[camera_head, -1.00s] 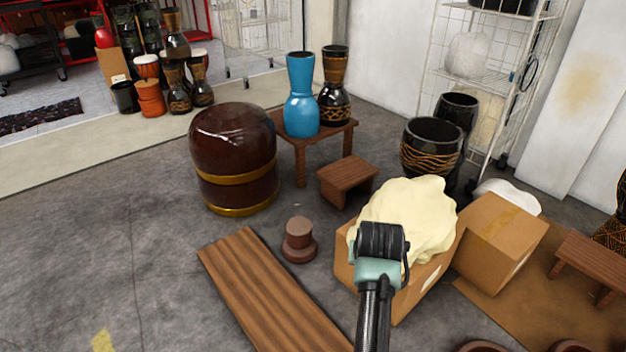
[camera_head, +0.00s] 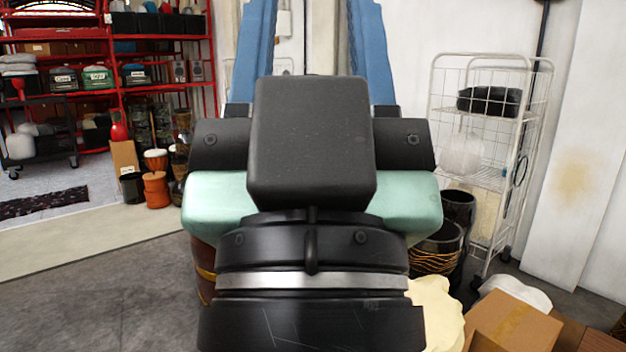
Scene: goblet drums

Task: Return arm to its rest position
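My gripper (camera_head: 308,30) fills the middle of the head view, raised close to the camera. Its two blue fingers point up and stand wide apart, with pale wall and part of a rack showing between them. The fingertips run out of the top of the picture. Nothing is held between the fingers in what shows. The black and mint-green gripper body and wrist hide the middle of the room, including most of the large brown drum (camera_head: 204,270).
Black drums (camera_head: 440,248) stand right of my wrist, before a white wire rack (camera_head: 478,125). A cream sack (camera_head: 438,308) and a cardboard box (camera_head: 512,318) are at lower right. Red shelves (camera_head: 160,90) stand at back left. The floor at lower left is clear.

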